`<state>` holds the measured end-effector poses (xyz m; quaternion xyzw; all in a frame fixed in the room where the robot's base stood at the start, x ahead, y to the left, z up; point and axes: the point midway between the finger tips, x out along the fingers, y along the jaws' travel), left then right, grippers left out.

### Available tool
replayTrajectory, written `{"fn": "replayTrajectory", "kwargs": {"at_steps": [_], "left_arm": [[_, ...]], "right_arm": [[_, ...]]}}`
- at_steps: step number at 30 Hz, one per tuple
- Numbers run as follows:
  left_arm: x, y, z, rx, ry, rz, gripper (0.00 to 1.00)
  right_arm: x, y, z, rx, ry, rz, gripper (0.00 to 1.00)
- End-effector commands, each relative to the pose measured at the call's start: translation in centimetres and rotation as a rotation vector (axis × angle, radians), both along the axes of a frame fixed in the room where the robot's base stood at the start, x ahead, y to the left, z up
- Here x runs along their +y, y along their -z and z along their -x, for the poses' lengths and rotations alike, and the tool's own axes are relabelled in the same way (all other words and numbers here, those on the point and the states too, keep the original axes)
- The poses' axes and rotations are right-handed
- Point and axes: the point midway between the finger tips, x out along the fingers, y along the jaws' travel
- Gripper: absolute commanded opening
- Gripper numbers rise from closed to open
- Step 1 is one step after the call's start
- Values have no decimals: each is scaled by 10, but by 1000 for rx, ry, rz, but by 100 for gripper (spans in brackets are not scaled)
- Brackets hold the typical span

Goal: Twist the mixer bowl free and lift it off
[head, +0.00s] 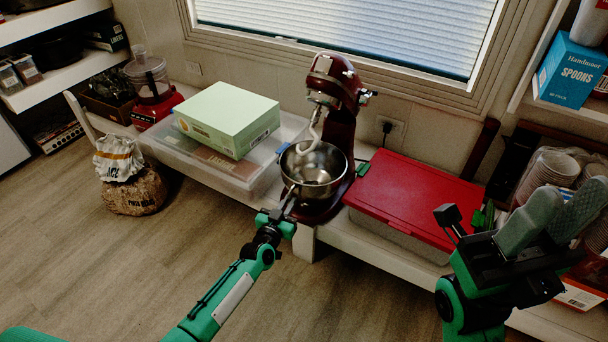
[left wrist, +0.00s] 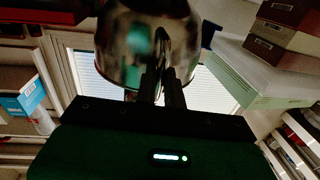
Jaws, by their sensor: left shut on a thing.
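The dark red stand mixer (head: 340,100) stands on the low bench below the window, its head tilted up and its pale dough hook (head: 314,130) hanging over the bowl. The steel mixer bowl (head: 314,170) sits upright at the mixer's base in the head view. In the left wrist view the bowl (left wrist: 120,45) is close in front of the fingers. My left gripper (head: 284,208) is at the bowl's near left side, shut on what looks like its handle, which the fingers (left wrist: 162,88) mostly hide. My right gripper (head: 566,205) is open and empty at the right, away from the mixer.
A red-lidded bin (head: 415,197) stands close right of the mixer. A clear bin (head: 200,160) with a pale green box (head: 228,118) on it stands close left. Shelves with a blue spoons box (head: 570,72) are at the right.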

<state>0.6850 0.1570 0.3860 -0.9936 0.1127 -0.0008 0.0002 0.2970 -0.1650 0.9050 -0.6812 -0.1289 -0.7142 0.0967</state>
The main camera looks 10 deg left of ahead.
Motion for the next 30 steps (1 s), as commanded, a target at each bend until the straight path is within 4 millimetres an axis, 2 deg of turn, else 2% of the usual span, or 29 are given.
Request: {"fn": "replayTrajectory", "kwargs": {"at_steps": [30], "left_arm": [[-17, 1, 5, 3, 2, 0, 0]], "right_arm": [[0, -8, 0, 1, 0, 0, 36]]}}
